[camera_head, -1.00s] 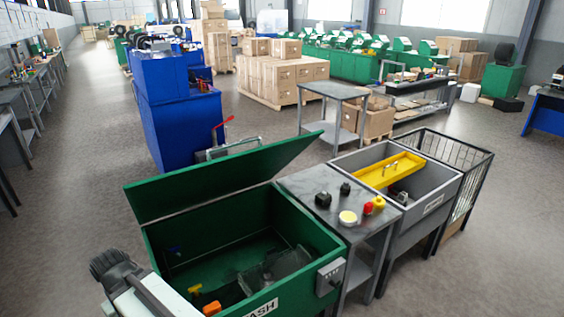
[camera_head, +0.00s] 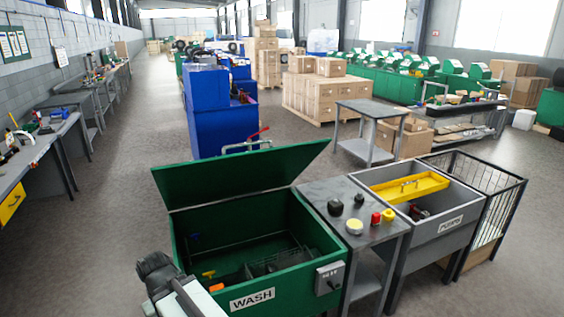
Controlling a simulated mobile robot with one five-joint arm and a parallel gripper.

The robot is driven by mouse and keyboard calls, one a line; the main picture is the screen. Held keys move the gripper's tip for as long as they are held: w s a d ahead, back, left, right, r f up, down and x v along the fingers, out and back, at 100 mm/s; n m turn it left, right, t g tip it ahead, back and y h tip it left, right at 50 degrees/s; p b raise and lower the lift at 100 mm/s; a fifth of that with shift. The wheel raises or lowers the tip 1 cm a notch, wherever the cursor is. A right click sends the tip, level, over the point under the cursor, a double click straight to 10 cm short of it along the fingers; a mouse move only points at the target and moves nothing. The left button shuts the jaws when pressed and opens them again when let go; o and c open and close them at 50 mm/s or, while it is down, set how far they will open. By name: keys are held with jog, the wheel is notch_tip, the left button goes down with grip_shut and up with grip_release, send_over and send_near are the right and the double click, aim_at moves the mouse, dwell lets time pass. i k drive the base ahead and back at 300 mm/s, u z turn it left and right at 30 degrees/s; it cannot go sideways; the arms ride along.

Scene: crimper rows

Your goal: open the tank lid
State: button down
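The green wash tank (camera_head: 251,298) stands in front of me, marked WASH. Its green lid (camera_head: 240,177) is raised and tilted back along the far edge, so the tank is open. Inside lie a dark ribbed or basket-like piece (camera_head: 278,262), a small yellow piece (camera_head: 208,273) and an orange piece (camera_head: 216,287). Part of my arm, pale with a dark ribbed end, shows at the lower left, over the tank's near left corner. I cannot make out my gripper's fingers in this view.
Right of the tank stands a grey side table (camera_head: 333,201) with black knobs and red and yellow items. Beyond it are a grey tank (camera_head: 437,239) with a yellow tray (camera_head: 410,187) and a wire cage (camera_head: 490,200). Blue machines (camera_head: 220,120) stand behind. Floor is free at left.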

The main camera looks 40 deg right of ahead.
aim_at(181, 186)
jog(key=u, duration=0.15)
jog(key=i, duration=0.95)
jog(key=z, duration=0.1)
